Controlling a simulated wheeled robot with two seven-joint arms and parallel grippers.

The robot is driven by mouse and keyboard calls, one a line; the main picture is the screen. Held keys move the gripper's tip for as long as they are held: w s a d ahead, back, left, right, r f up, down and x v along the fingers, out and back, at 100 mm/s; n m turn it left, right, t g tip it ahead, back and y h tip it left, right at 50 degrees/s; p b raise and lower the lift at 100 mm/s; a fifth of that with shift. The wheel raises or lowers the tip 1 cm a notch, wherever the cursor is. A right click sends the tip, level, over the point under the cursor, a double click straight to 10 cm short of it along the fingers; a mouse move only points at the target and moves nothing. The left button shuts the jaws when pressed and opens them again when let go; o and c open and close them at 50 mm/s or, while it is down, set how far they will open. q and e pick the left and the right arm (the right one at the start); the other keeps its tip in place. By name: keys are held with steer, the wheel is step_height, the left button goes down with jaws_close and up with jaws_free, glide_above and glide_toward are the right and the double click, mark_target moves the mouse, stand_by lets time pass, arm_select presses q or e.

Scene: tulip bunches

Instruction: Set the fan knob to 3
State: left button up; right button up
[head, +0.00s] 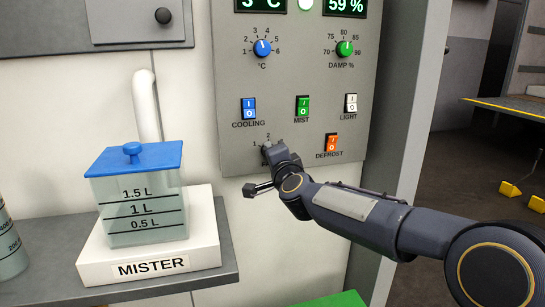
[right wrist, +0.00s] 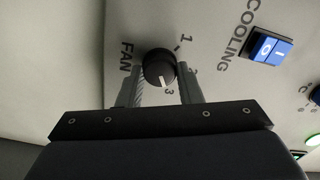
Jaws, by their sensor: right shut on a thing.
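The black fan knob (right wrist: 158,68) sits on the grey control panel (head: 320,180), below the cooling switch, with the numbers 1, 2 and 3 around it. In the right wrist view it is between the two fingers of my right gripper (right wrist: 162,78), which is shut on it. A small light mark on the knob's lower edge appears to face the 3. In the head view my right gripper (head: 271,157) covers most of the knob, the 3 and the FAN label; the 1 and 2 show. My left gripper is not in view.
Above are the blue cooling switch (head: 249,108), green mist switch (head: 302,108), light switch (head: 351,104) and orange defrost switch (head: 331,143). Two more knobs, blue (head: 262,48) and green (head: 344,49), sit higher. A mister tank (head: 138,195) stands on a shelf at left.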

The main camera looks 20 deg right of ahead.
steer(key=o, duration=1)
steer(key=s, duration=0.8)
steer(key=shift+a+p, duration=0.15)
steer(key=shift+p, duration=0.15)
